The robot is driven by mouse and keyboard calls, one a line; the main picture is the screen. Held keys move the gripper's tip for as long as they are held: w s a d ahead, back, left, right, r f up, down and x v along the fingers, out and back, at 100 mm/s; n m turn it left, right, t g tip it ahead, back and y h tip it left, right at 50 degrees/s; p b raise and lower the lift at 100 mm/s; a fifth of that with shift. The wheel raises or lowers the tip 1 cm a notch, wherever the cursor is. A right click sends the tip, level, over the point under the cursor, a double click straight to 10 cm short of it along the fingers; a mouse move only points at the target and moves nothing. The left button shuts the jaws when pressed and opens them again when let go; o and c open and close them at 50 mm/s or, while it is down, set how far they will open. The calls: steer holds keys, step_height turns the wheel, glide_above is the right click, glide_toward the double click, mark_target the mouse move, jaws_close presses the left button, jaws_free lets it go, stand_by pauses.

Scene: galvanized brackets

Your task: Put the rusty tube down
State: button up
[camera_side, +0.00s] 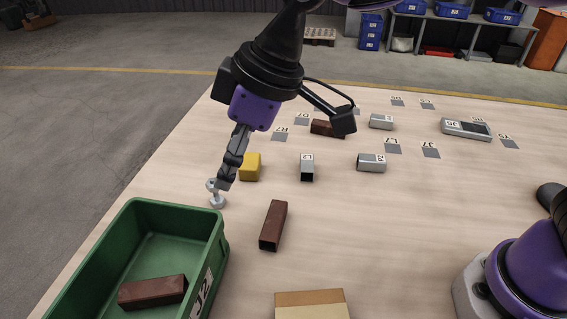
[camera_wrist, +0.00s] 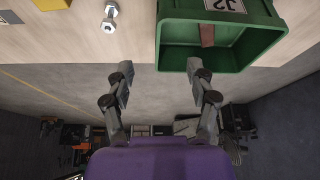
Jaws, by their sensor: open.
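Rusty brown square tubes show in the side view: one (camera_side: 152,291) lies inside the green bin (camera_side: 226,245), one (camera_side: 273,226) lies on the table right of the bin, and one (camera_side: 325,128) lies farther back, partly behind my wrist. The tube in the bin also shows in the wrist view (camera_wrist: 207,36), inside the bin (camera_wrist: 206,67). My gripper (camera_side: 224,184) is above the table beyond the bin; its fingers overlap nearly edge-on there. In the wrist view my gripper (camera_wrist: 160,68) has its fingers wide apart with nothing between them.
A yellow block (camera_side: 250,167), grey tubes (camera_side: 307,168) (camera_side: 371,162) (camera_side: 381,121) and a bracket (camera_side: 466,128) lie on the table. A cardboard-coloured box (camera_side: 311,304) is at the front. The table's right-middle is clear.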

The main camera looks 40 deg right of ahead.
steer(key=s+d+r+m+t+h, duration=0.1)
steer(key=d+m, duration=0.1)
steer(key=d, duration=0.5)
steer(key=s+d+r+m+t, duration=0.1)
steer(key=d+r+m, duration=0.1)
steer(key=d, duration=0.4)
steer(key=s+d+f+m+h, duration=0.2)
steer(key=s+d+m, duration=0.4)
steer(key=s+d, duration=0.3)
steer(key=d+f, duration=0.1)
steer(key=d, duration=0.2)
steer(key=shift+f+t+h, duration=0.3)
steer(key=shift+f, duration=0.1)
